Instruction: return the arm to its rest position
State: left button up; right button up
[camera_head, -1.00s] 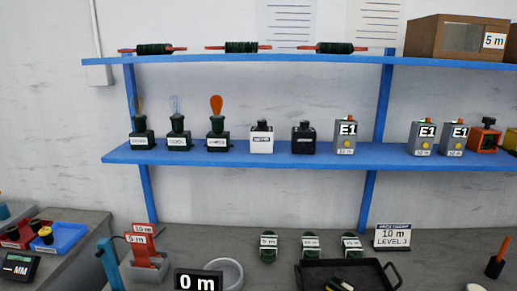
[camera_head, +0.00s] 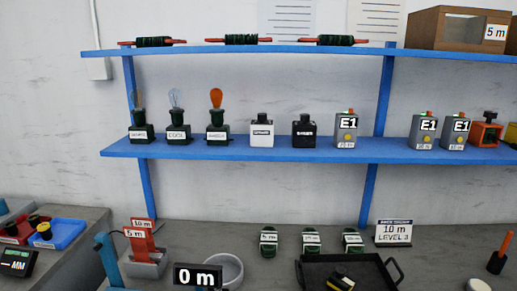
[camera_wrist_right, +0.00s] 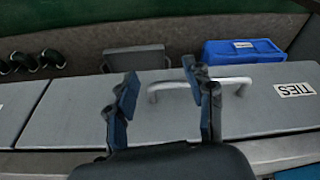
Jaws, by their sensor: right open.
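My right gripper (camera_wrist_right: 160,95) shows in the right wrist view with its two dark blue fingers spread apart and nothing between them. It hangs over grey drawer or cabinet fronts (camera_wrist_right: 70,108) with a bar handle (camera_wrist_right: 200,83) behind the fingers. Neither gripper shows in the head view. My left gripper is in no frame.
The head view shows a workbench (camera_head: 260,240) with a black tray (camera_head: 325,268), a round bowl (camera_head: 228,268) and a "0 m" display (camera_head: 197,277). Blue shelves (camera_head: 290,150) hold bottles and boxes behind. A blue bin (camera_wrist_right: 243,50) stands beyond the handle in the wrist view.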

jog(key=s+d+f+g+b, duration=0.15)
jog(key=s+f, duration=0.45)
jog(key=f, duration=0.8)
jog(key=s+f+b, duration=0.3)
jog(key=s+f, duration=0.2)
jog(key=f, duration=0.9)
jog(key=s+d+f+b, duration=0.1)
jog(key=s+d+f, duration=0.1)
jog(key=s+f, duration=0.4)
jog(key=s, duration=0.2)
jog(key=shift+s+f, duration=0.25)
jog(key=shift+s, duration=0.1)
